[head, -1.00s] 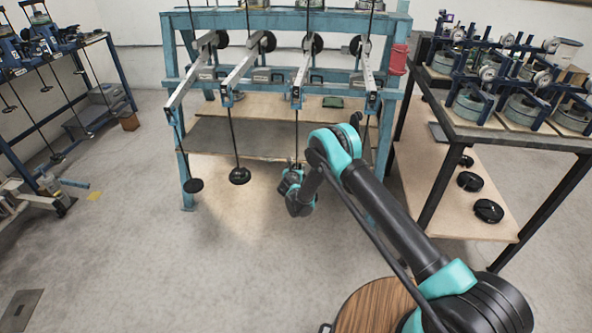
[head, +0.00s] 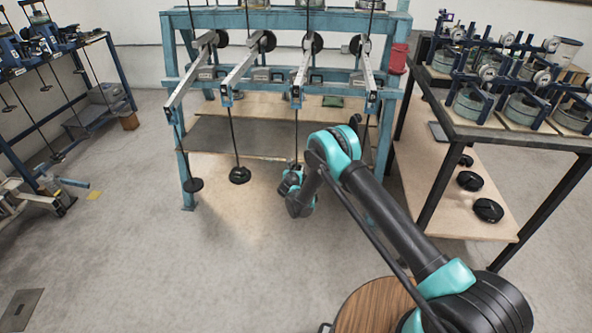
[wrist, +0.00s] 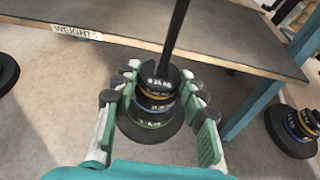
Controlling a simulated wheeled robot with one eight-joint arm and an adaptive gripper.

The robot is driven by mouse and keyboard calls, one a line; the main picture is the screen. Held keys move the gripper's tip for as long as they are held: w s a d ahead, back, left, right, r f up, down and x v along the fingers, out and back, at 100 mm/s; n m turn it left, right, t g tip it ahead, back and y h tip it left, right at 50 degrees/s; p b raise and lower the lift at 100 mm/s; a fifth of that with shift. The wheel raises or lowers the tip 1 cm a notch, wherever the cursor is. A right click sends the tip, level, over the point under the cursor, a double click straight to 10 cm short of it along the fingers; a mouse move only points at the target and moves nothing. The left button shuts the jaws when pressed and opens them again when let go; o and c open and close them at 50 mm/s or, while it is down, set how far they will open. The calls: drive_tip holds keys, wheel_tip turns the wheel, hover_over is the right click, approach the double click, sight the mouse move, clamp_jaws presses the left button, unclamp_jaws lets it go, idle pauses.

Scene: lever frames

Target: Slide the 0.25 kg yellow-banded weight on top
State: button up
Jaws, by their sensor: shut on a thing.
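The yellow-banded weight (wrist: 158,84) is a black disc with white lettering and a yellow edge, around the hanging rod (wrist: 174,35) in the wrist view. It is the topmost disc of a stack. A green-banded disc marked 1 kg (wrist: 152,123) lies lower in the stack, on a wide black base. My gripper (wrist: 158,92) has its fingers on both sides of the upper stack and is shut on the yellow-banded weight. Whether that weight rests fully on the disc below is hard to tell. In the head view, my gripper (head: 290,182) hides most of the stack.
A shelf edge labelled WEIGHTS (wrist: 76,32) runs just behind the rod. A blue frame leg (wrist: 250,108) stands to the right, and another loaded hanger (wrist: 294,130) beyond it. In the head view, another hanger base (head: 239,175) hangs to the left. The floor in front is clear.

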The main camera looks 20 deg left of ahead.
drive_tip(key=o, duration=1.2)
drive_tip(key=shift+o, duration=0.2)
drive_tip(key=shift+s, duration=0.1)
drive_tip(key=v, duration=0.6)
drive_tip(key=shift+s+r, duration=0.15)
drive_tip(key=shift+s, duration=0.2)
drive_tip(key=shift+d, duration=0.15)
